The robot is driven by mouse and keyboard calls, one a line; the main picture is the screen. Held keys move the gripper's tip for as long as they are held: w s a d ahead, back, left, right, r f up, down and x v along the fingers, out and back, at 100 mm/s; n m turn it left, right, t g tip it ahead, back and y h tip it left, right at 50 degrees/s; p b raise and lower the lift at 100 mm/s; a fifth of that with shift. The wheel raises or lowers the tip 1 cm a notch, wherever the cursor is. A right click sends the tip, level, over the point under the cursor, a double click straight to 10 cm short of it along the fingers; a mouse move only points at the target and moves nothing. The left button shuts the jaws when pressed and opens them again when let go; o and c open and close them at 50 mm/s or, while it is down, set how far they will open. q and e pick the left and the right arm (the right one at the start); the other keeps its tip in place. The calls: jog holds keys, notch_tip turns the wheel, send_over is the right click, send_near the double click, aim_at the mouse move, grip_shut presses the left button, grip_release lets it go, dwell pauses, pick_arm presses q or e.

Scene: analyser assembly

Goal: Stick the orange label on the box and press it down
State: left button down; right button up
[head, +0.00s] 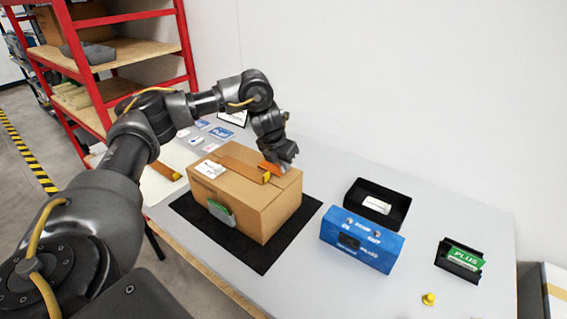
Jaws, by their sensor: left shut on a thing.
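The cardboard box (271,212) stands closed on a black mat (262,262) on the table. My left gripper (280,165) is over the right rear part of the box top, shut on the orange label (268,169). The label is at or just above the top; I cannot tell whether it touches. The fingertips are partly hidden. My right gripper is out of view.
Right of the box are a blue printed box (361,241), a black tray (399,204) with a white piece, a black holder (447,262) with a green card and a yellow knob (429,299). Another strip (166,170) lies left. Red shelving (93,92) stands behind left.

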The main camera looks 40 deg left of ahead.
pick_arm(q)
jog(key=shift+f, duration=0.2)
dwell(0.6)
jog(key=c, duration=1.5)
grip_release()
jog(key=shift+r, duration=0.1)
jog(key=shift+r+p, duration=0.35)
jog(key=shift+r, duration=0.05)
jog(key=shift+r+p, duration=2.65)
jog(key=shift+r, duration=0.35)
